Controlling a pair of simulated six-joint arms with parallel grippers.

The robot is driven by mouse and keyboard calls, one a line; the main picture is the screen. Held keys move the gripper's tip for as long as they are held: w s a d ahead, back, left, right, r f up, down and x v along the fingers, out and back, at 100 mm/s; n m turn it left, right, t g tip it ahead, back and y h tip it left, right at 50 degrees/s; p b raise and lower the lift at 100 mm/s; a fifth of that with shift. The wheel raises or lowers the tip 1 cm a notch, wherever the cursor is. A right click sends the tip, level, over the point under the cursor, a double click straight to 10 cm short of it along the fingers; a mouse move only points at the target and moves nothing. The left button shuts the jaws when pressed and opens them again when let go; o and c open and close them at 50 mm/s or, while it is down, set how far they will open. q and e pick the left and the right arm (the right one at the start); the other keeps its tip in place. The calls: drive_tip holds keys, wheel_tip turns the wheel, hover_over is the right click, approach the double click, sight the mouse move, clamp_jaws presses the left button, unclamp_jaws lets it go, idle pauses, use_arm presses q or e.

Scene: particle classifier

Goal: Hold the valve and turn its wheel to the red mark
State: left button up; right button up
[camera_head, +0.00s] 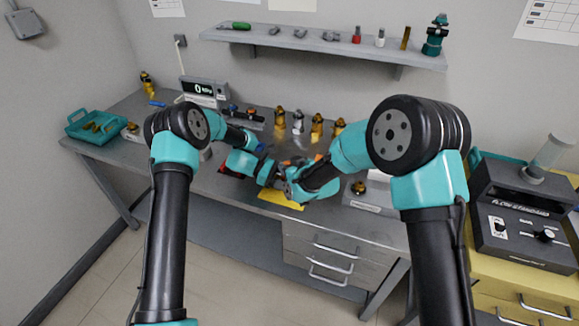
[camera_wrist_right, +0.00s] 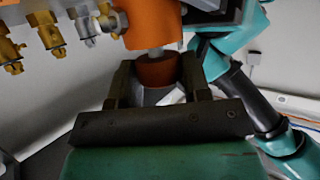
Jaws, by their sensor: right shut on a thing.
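In the right wrist view my right gripper (camera_wrist_right: 157,82) has a finger on each side of the valve's reddish-brown round part (camera_wrist_right: 157,70) and is shut on it. A short pale stem joins this part to a larger orange part (camera_wrist_right: 150,22) just beyond. I cannot tell which of the two is the wheel. In the head view my right gripper (camera_head: 287,174) meets my left gripper (camera_head: 262,170) above the bench; small orange patches show there. The left fingers are hidden among the arm links. I cannot make out a red mark.
A yellow mat (camera_head: 281,199) lies below the grippers at the bench's front edge. Several brass fittings (camera_head: 317,124) stand behind them. A digital display (camera_head: 200,88) and a teal tray (camera_head: 92,124) are to the left. A wall shelf (camera_head: 320,42) hangs above.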

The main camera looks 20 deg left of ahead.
idle(0.3)
drive_tip(key=o, duration=0.9)
drive_tip(key=shift+o, duration=0.2)
drive_tip(key=shift+s+d, duration=0.1)
drive_tip(key=v, duration=1.1)
drive_tip(key=shift+s+r, duration=0.25)
drive_tip(key=shift+r, duration=0.05)
drive_tip(key=shift+d, duration=0.15)
use_arm(q)
drive_tip(key=o, duration=1.4)
drive_tip(key=shift+o, duration=0.2)
